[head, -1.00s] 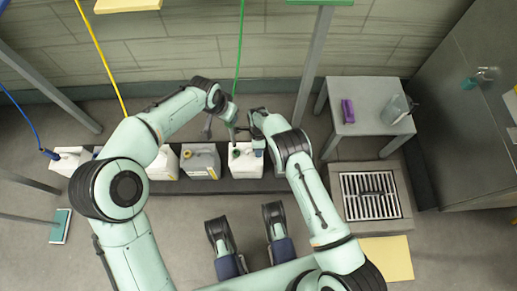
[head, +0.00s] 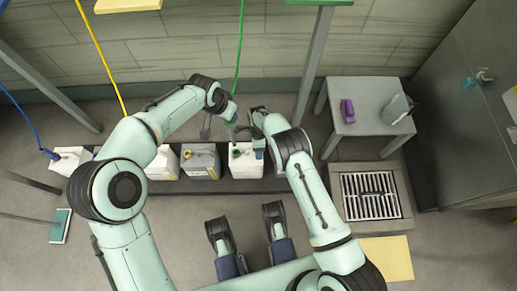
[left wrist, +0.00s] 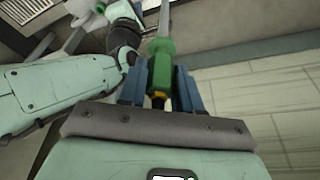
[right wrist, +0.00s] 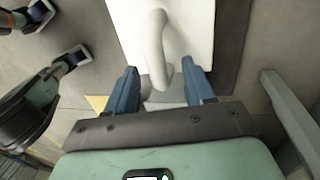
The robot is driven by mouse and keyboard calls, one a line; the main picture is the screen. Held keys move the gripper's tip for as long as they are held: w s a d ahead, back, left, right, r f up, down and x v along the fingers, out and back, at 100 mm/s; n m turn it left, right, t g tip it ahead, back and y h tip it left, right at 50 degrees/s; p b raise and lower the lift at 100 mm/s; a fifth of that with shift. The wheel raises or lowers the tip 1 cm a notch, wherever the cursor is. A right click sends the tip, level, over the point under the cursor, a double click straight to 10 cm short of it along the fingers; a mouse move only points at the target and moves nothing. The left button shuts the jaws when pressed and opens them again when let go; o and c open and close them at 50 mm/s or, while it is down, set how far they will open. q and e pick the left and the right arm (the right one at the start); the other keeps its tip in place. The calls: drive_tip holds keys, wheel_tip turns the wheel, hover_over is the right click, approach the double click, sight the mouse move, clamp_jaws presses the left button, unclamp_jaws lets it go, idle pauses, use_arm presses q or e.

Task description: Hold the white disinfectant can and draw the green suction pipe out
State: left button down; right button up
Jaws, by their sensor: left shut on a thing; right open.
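The white disinfectant can (head: 246,165) stands on the dark strip on the floor, between my two grippers. My left gripper (left wrist: 160,88) is shut on the green grip of the suction pipe (left wrist: 161,62); a pale tube continues beyond the grip. In the head view it is above the can's top (head: 232,130). How deep the tube sits in the can is hidden. My right gripper (right wrist: 161,76) is open, its blue fingers on either side of the can's white handle (right wrist: 157,45). I cannot tell whether they touch it.
A grey can (head: 200,163) and other white cans (head: 163,165) stand in a row to the left. A green hose (head: 239,50) hangs from above, behind the can. A small table (head: 352,88) with a purple item (head: 347,111) and a floor drain (head: 369,196) are at the right.

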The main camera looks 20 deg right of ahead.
wheel_tip(320, 180, up, 11)
drive_tip(key=w, duration=0.2)
drive_tip(key=shift+d+r, duration=0.2)
drive_tip(key=shift+d, duration=0.05)
